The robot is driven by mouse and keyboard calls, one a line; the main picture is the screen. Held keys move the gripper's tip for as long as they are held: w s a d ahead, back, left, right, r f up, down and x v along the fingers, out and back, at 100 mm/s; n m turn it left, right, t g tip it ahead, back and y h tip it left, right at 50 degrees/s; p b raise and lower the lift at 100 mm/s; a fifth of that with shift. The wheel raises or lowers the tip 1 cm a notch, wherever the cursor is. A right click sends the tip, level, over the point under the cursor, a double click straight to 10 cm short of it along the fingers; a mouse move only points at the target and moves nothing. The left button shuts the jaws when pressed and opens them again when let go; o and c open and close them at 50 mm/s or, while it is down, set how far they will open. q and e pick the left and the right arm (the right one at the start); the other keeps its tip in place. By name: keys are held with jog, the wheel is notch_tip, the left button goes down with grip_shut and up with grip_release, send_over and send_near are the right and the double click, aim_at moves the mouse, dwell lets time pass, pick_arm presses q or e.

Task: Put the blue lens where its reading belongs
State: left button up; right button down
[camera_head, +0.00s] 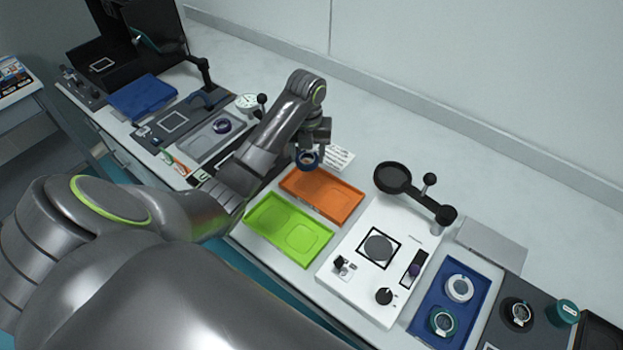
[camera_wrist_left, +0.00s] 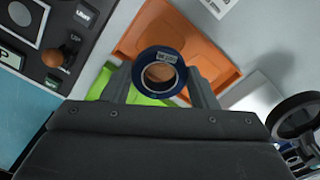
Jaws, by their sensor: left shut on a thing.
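My left gripper (camera_head: 310,148) is shut on the blue lens, a dark blue ring (camera_head: 300,161) with an open centre, and holds it in the air near the back left corner of the orange tray. In the left wrist view the lens (camera_wrist_left: 141,76) sits between the two fingertips (camera_wrist_left: 160,82), with a small white label on its rim too small to read. The orange tray (camera_head: 322,194) and the green tray (camera_head: 289,230) look empty and lie side by side. The white reading device (camera_head: 347,292) stands to their right. My right gripper is out of view.
A white printed card (camera_head: 340,158) lies behind the orange tray. A black swing-arm ring (camera_head: 393,178) rises behind the device. A blue tray (camera_head: 452,318) at the right holds a white ring and a teal ring. A grey tray (camera_head: 208,140) with a dark ring lies left.

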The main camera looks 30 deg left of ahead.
aim_at(307, 157)
pick_arm(q)
notch_tip(307, 157, down, 4)
jog(key=b, duration=0.3)
jog(key=shift+f, duration=2.35)
jog(key=shift+f, duration=0.1)
jog(key=o, duration=1.1)
jog(key=shift+c, duration=0.2)
